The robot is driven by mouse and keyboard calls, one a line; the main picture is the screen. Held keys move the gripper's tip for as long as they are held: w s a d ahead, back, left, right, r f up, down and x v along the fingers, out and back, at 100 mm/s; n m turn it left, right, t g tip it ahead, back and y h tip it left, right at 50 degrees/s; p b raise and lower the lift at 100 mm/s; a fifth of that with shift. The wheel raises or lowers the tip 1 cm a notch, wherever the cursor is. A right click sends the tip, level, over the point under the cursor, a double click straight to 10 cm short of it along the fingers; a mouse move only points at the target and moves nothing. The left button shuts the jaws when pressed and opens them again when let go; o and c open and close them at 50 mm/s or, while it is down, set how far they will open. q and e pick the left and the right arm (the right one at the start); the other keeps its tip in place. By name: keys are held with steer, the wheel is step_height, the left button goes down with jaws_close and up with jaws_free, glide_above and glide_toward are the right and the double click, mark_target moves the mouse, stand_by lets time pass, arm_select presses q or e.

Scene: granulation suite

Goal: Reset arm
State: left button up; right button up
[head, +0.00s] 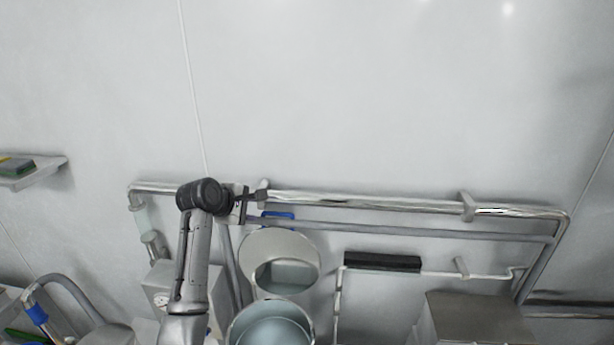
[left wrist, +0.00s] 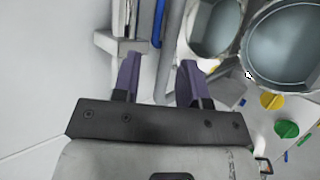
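My left arm reaches up from the bottom of the head view, and its gripper (head: 258,195) points right in front of the wall pipes. In the left wrist view the two purple-grey fingers of the left gripper (left wrist: 160,68) stand apart with nothing held between them. A grey pipe and a blue strip show beyond the fingers, and I cannot tell how far away they are. My right gripper is in neither view.
Metal pipes (head: 360,202) run along the pale wall. Below the gripper are an open round metal vessel (head: 232,335) and its tilted lid-like disc (head: 262,247). A grey box (head: 475,318) stands at lower right, and a small shelf (head: 50,168) at far left. The upper wall is clear.

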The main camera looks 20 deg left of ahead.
arm_select(q)
steer(key=s+d+r+m+t+y, duration=0.1)
steer(key=s+r+m+t+y, duration=0.3)
steer(key=s+r+m, duration=0.85)
steer(key=s+d+f+m+g, duration=0.2)
steer(key=s+d+f+m, duration=0.25)
steer(key=s+f, duration=0.7)
steer(key=s+d+f+m+g, duration=0.1)
steer(key=s+d+f+m, duration=0.4)
steer(key=f, duration=1)
steer(key=s+f+n+g, duration=0.1)
steer(key=s+f+g, duration=0.2)
steer(key=s+f, duration=0.6)
steer(key=s+d+f+n+g, duration=0.1)
steer(key=s+f+g, duration=0.3)
steer(key=s+f, duration=0.5)
steer(key=s, duration=0.5)
steer(key=shift+s+d+f+h+p, duration=0.15)
steer(key=shift+s+f+h+p, duration=0.05)
steer(key=shift+s+h+p, duration=0.2)
